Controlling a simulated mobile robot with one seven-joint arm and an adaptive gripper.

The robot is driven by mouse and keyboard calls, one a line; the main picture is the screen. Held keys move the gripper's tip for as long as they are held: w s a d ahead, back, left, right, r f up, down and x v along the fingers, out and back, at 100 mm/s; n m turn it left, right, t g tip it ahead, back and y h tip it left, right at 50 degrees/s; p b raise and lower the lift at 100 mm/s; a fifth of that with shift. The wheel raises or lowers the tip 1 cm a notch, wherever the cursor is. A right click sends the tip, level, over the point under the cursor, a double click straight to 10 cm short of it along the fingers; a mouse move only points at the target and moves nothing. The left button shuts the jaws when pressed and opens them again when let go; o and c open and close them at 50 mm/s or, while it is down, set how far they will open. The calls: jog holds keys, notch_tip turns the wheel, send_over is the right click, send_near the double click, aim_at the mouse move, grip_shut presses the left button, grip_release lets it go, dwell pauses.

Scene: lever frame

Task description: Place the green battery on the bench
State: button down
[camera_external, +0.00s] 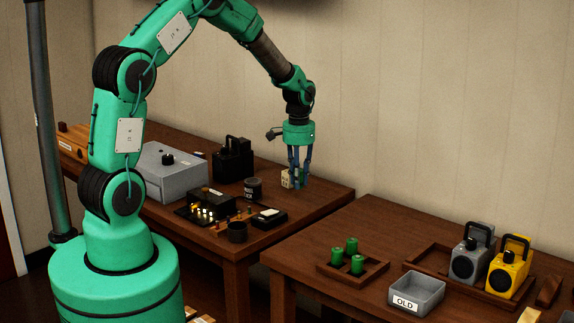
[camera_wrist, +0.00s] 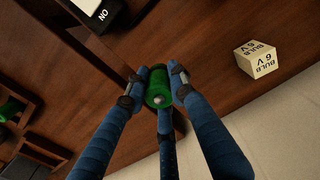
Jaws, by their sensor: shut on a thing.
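My gripper (camera_external: 300,180) points down over the right end of the left wooden table (camera_external: 318,199). In the wrist view its blue fingers (camera_wrist: 160,86) are shut around a green battery (camera_wrist: 158,92), seen end-on. In the external view the fingers hide most of this battery. I cannot tell whether it touches the tabletop. Three more green batteries (camera_external: 351,246) stand upright in a wooden tray (camera_external: 368,281) on the right table (camera_external: 310,262). Part of a green battery also shows at the left edge of the wrist view (camera_wrist: 12,107).
A cream bulb box (camera_external: 287,179) stands beside my gripper. A gap separates the tables. A grey "OLD" bin (camera_external: 417,291) and two lanterns (camera_external: 468,262) stand right.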

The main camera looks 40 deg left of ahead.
jog(key=shift+w+d+f, duration=0.45)
jog(key=shift+d+f, duration=0.05)
jog(key=shift+d, duration=0.05)
jog(key=shift+r, duration=0.1)
notch_tip(320, 180, up, 15)
jog(key=w+a+n+p, duration=0.25)
jog(key=a+n, duration=0.55)
jog(key=a, duration=1.5)
jog(key=s+a+n, duration=0.3)
jog(key=a+n, duration=0.1)
jog(key=a, duration=0.8)
jog(key=s+a+n, duration=0.3)
jog(key=a+n, duration=0.1)
jog(key=a, duration=0.9)
notch_tip(320, 180, down, 11)
jog(key=shift+p, duration=0.35)
